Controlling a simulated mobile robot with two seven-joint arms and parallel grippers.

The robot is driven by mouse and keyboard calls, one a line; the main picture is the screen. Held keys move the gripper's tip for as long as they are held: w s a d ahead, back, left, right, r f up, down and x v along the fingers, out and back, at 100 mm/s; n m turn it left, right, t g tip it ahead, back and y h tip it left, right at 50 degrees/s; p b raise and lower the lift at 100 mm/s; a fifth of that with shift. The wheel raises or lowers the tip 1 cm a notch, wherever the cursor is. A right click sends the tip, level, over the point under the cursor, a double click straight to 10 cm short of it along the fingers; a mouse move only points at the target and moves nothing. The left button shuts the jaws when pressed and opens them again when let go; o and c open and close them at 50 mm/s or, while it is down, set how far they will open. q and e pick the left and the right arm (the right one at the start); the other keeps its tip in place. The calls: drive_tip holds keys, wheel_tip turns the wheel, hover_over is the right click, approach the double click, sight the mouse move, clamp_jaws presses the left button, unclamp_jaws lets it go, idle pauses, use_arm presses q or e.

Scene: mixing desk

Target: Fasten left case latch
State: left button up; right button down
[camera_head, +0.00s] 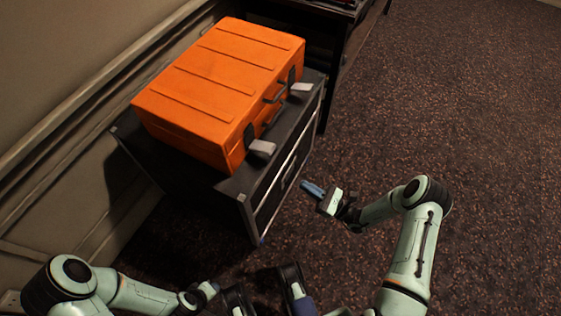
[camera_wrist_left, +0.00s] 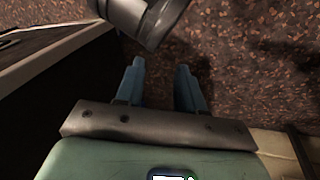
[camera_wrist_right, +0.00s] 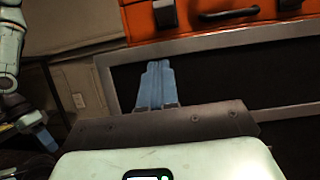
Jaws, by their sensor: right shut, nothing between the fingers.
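The orange case (camera_head: 215,85) sits closed on a black cabinet. Its left latch (camera_head: 262,148) is on the front face near the left end, its grey flap sticking outward; the latch's dark part shows in the right wrist view (camera_wrist_right: 165,13). The right latch (camera_head: 300,88) also has a grey flap sticking out. The carry handle (camera_head: 274,95) is between them. My right gripper (camera_head: 312,188) is shut and empty, in front of the cabinet, below and apart from the left latch. My left gripper (camera_wrist_left: 160,78) is open and empty, low over the floor away from the case.
The black cabinet (camera_head: 232,186) has a light-edged front and stands near the beige wall (camera_head: 60,90). A dark desk (camera_head: 345,50) stands behind it at the top. The carpet (camera_head: 470,120) to the right is clear.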

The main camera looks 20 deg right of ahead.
use_arm(q)
drive_tip(key=shift+f, duration=0.1)
use_arm(e)
drive_tip(key=shift+w+d+r+m+t, duration=0.2)
drive_tip(key=shift+d+m+t, duration=0.1)
drive_tip(key=shift+d+t, duration=0.15)
approach(267, 148)
wheel_tip(267, 148, down, 3)
drive_tip(key=w+a, duration=0.2)
drive_tip(key=r, duration=0.1)
drive_tip(key=w+r, duration=0.1)
drive_tip(key=r, duration=0.2)
drive_tip(key=shift+w+a+r+b, duration=0.15)
drive_tip(key=shift+w+a+b, duration=0.1)
drive_tip(key=shift+a+b, duration=0.1)
use_arm(q)
drive_tip(key=shift+w+a+f, duration=0.3)
drive_tip(key=shift+w+f, duration=0.1)
drive_tip(key=shift+w, duration=0.2)
drive_tip(key=shift+r, duration=0.1)
use_arm(e)
drive_tip(key=shift+d, duration=0.1)
